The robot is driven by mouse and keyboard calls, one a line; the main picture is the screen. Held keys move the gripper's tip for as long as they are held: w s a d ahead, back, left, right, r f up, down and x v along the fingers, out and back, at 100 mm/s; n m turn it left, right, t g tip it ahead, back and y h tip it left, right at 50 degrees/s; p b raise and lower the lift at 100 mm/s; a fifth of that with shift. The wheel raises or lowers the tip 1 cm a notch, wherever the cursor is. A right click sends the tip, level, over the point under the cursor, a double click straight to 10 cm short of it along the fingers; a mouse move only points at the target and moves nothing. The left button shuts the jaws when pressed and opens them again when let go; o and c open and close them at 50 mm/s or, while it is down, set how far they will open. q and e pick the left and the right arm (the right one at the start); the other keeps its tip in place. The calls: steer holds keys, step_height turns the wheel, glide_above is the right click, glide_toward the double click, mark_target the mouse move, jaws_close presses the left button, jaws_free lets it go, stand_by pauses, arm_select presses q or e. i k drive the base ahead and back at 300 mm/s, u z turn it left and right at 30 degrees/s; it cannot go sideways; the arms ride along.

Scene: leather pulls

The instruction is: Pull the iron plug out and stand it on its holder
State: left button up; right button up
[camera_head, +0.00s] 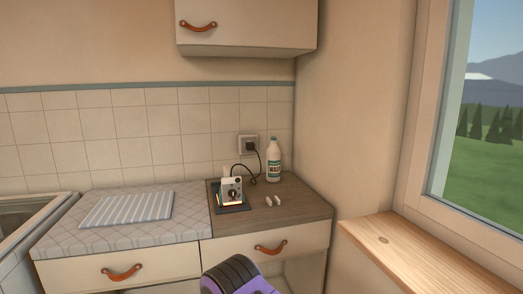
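A black plug (251,146) sits in the wall socket (242,139) on the tiled wall. Its dark cord (255,178) loops down to the white iron (232,184). The iron is small in view, with a dark round detail on its front. It is on a dark square plate (243,209) on the wooden counter; whether this plate is the holder I cannot tell. A bright warm strip shows at the iron's lower edge. Neither gripper's fingers show. Only a purple and black part of mine is at the bottom edge, apart from the iron.
A white bottle (273,162) stands close right of the cord. A striped cloth (127,208) lies on the padded top (70,237) at left. A window sill (430,252) is at right.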

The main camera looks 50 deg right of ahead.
mark_target(247, 145)
steer(key=z, duration=1.1)
steer(key=i, duration=0.15)
steer(key=u, duration=0.05)
